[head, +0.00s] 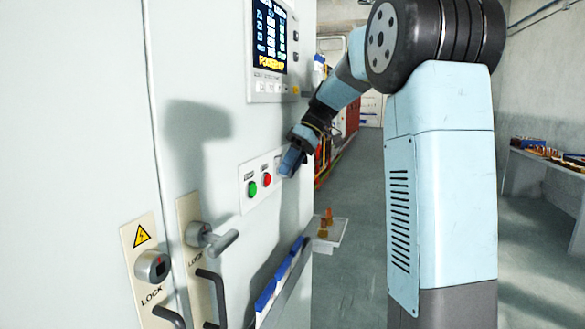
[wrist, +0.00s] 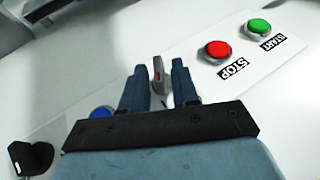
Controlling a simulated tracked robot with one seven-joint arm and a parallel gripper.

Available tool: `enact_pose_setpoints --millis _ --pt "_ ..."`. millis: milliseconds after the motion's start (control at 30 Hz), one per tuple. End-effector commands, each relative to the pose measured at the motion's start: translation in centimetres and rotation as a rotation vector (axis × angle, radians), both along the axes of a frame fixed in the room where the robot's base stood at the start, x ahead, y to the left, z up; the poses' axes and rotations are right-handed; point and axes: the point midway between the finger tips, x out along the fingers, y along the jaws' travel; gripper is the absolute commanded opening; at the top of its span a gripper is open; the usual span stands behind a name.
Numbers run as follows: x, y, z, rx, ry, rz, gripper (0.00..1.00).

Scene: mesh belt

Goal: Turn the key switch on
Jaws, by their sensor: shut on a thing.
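The key switch (wrist: 158,74) is a small grey upright knob with a red mark, on the white control panel in the wrist view. My gripper (wrist: 158,82) has one finger on each side of it and is shut on it. Some gap seems to show beside the knob in this view, but the fingertips' contact is hard to see. In the head view my gripper (head: 290,162) is at the right end of the button panel (head: 246,200) and hides the switch.
A green START button (head: 252,189) and a red STOP button (head: 267,180) sit left of my gripper. A blue button (wrist: 101,113) is close by in the wrist view. A display (head: 270,40) is above; a lever handle (head: 212,238) and blue-topped ledge (head: 282,275) are lower.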

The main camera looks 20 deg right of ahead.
Motion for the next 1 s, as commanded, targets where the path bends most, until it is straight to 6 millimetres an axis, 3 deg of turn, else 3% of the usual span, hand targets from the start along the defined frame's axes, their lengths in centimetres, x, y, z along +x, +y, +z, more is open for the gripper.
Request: enact_pose_setpoints --millis 667,700,767,1000 --pt "0.2 0.13 0.0 0.054 0.066 0.001 0.0" --pt "0.19 0.14 0.01 0.054 0.066 0.001 0.3" --pt "0.19 0.12 0.01 0.053 0.067 0.001 0.36" --pt "0.16 -0.02 0.02 0.052 0.068 0.0 0.36"
